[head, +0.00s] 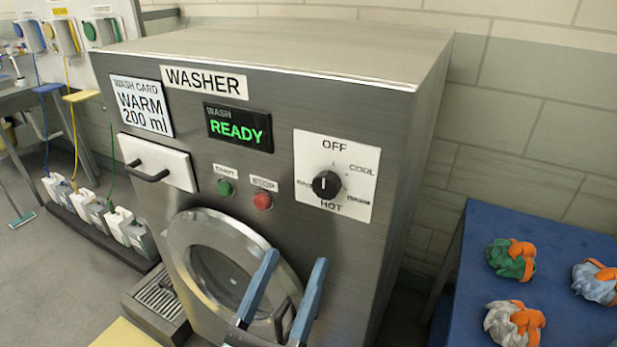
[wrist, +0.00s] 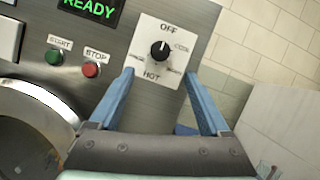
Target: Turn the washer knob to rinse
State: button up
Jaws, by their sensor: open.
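The black washer knob (head: 326,184) sits on a white dial plate (head: 351,145) on the washer's front panel. OFF is at the top, COOL at upper right and HOT at the bottom; the small words at left and lower right are hard to read. The knob's white mark looks close to upright, toward OFF. The knob also shows in the wrist view (wrist: 160,50). My gripper (head: 295,258) is open and empty, its blue fingers below the knob in the head view. In the wrist view the fingertips (wrist: 159,74) flank the plate's lower part; I see no contact with the knob.
The washer (head: 290,110) has a READY display (head: 238,128), a green START button (head: 225,188), a red STOP button (head: 263,201), a handled drawer (head: 165,160) and a round door (head: 215,250). A blue table (head: 560,225) with cloth bundles (head: 511,258) stands at right.

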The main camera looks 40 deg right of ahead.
aim_at(324, 191)
jog(key=p+x, duration=0.2)
jog(key=x, duration=1)
jog(key=shift+d, duration=0.25)
jog(key=shift+c, duration=0.2)
grip_shut()
